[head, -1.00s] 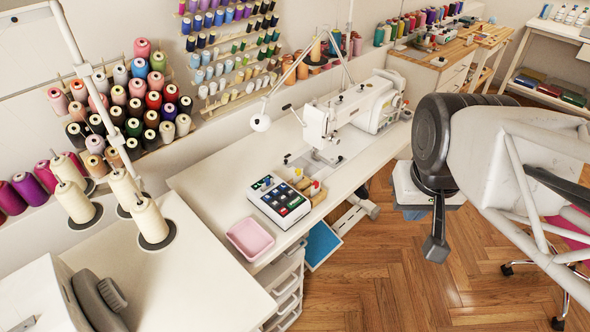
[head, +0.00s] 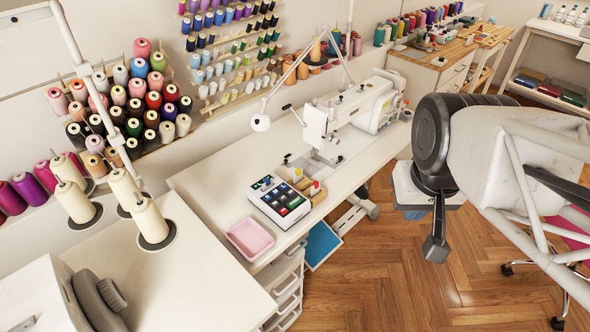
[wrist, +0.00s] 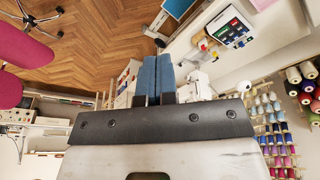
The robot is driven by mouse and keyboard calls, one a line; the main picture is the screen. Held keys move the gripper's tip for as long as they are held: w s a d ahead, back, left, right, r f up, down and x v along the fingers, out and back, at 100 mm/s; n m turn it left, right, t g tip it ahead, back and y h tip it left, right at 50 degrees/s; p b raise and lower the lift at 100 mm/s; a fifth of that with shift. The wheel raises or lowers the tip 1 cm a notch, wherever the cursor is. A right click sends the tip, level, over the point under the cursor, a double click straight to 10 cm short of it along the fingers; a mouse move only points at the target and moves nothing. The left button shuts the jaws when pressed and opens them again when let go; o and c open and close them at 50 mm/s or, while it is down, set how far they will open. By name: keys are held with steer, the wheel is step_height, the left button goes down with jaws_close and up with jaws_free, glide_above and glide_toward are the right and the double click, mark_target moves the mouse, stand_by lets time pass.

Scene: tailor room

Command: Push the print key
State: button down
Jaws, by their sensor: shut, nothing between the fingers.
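A white keypad device (head: 279,199) with dark, blue, green and red keys lies on the white sewing table, left of the sewing machine. It also shows in the wrist view (wrist: 230,28), at the upper right. The key labels are too small to read, so I cannot tell which is the print key. My gripper (wrist: 157,58) has blue fingers that are shut together and empty. It is over the wooden floor, right of the table and well apart from the keypad.
A pink tray (head: 250,239) sits just in front of the keypad. A white sewing machine (head: 352,112) and a lamp (head: 261,123) stand behind it. Thread cones (head: 150,220) stand on the left table. Wooden floor (head: 400,285) is open between table and arm.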

steer(key=shift+w, duration=0.1)
steer(key=n+t+h, duration=0.5)
steer(key=n+h, duration=0.1)
steer(key=n, duration=1.3)
glide_above(296, 202)
step_height(296, 202, down, 19)
steer(key=shift+r, duration=0.15)
steer(key=shift+f, duration=4.4)
